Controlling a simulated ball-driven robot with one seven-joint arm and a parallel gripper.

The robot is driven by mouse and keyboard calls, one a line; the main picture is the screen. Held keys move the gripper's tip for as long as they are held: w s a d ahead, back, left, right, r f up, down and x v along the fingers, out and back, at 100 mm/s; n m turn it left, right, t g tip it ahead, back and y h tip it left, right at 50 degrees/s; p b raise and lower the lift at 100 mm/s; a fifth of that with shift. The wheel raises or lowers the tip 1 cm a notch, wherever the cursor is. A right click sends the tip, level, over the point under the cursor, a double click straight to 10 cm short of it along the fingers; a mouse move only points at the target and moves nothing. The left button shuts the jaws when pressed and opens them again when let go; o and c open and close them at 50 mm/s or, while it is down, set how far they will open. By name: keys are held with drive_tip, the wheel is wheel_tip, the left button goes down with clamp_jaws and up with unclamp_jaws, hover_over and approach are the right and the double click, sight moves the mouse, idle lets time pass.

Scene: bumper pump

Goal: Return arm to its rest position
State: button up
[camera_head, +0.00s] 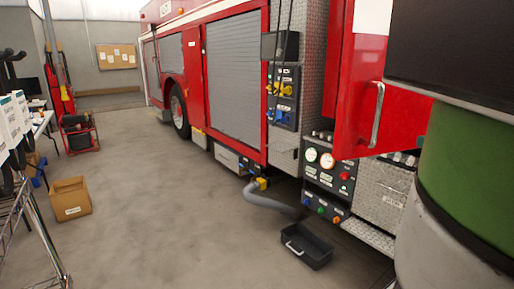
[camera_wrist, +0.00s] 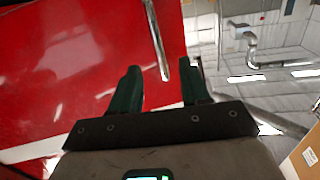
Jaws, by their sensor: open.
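My gripper (camera_wrist: 163,90) shows in the wrist view with its two dark green fingers apart and nothing between them. In front of it, a red panel (camera_wrist: 60,80) fills the left of the view, and a metal bar (camera_wrist: 156,38) stands just beyond the fingertips, apart from them as far as I can tell. In the head view my gripper is not visible; a green and grey rounded part of my arm seems to fill the right edge. A red door panel (camera_head: 372,95) with a metal handle (camera_head: 376,115) stands out from the fire truck (camera_head: 233,75).
The pump panel (camera_head: 328,180) with gauges is at the truck's side. A black bin (camera_head: 306,246) and a grey hose (camera_head: 270,203) lie on the floor beside it. A cardboard box (camera_head: 71,198) and a wire rack (camera_head: 32,225) are at left. The middle floor is clear.

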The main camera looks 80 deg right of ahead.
drive_tip(key=w+d+f+y, duration=0.2)
drive_tip(key=w+f+y, duration=0.1)
drive_tip(key=w+f, duration=0.65)
drive_tip(key=w+d+f+y, duration=0.1)
drive_tip(key=w+f+y, duration=0.35)
drive_tip(key=w, duration=0.75)
drive_tip(key=w+a+f+n+g+y, duration=0.1)
drive_tip(key=w+a+f+y, duration=0.1)
drive_tip(key=w+a+f, duration=0.45)
drive_tip(key=w+a+f+n+y, duration=0.1)
drive_tip(key=w+a+f+y, duration=0.15)
drive_tip(key=w+f, duration=0.7)
drive_tip(key=w+a+f+n+g+y, duration=0.15)
drive_tip(key=w+a+f, duration=0.3)
drive_tip(key=a, duration=0.45)
drive_tip(key=w+a+f+n+g+y, duration=0.1)
drive_tip(key=w+a+f+n+g, duration=0.15)
drive_tip(key=a+f, duration=0.45)
drive_tip(key=s+a+f+n+g, duration=0.2)
drive_tip(key=s+a+f, duration=0.1)
drive_tip(key=a, duration=0.5)
drive_tip(key=s+a+f+n+g+h, duration=0.1)
drive_tip(key=s+a+f+n+g, duration=0.1)
drive_tip(key=a, duration=0.6)
drive_tip(key=shift+s+a+f+g, duration=0.35)
drive_tip(key=shift+s+f+g, duration=0.2)
drive_tip(key=shift+s, duration=0.2)
